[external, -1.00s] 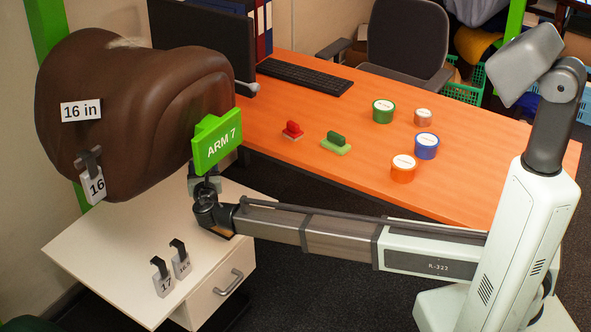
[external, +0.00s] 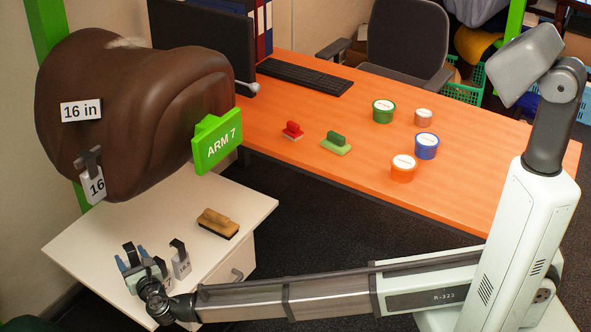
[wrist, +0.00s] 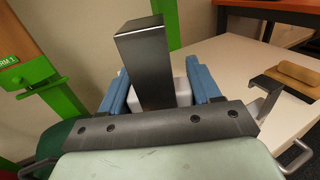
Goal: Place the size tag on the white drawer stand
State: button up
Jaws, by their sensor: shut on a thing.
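My gripper (external: 143,266) is over the left front part of the white drawer stand (external: 85,235). Its blue fingers are shut on a size tag with a black hook (external: 130,253). In the wrist view the hook (wrist: 145,65) rises between the fingers (wrist: 160,92), above a pale tag body. Its number is hidden, and I cannot tell whether it touches the stand top. Another hooked tag, 16.5 (external: 181,264), stands just right of my gripper. A tag marked 16 (external: 95,187) hangs on the brown saddle (external: 140,110).
A wooden brush (external: 218,223) lies on the stand's right part. The stand top behind my gripper is clear.

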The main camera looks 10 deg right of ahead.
jog(key=shift+s+a+f, duration=0.25)
jog(key=shift+s+f, duration=0.3)
jog(key=shift+f, duration=5.2)
jog(key=o, duration=0.8)
jog(key=shift+f, duration=0.1)
jog(key=v, duration=1.2)
jog(key=shift+d, duration=0.1)
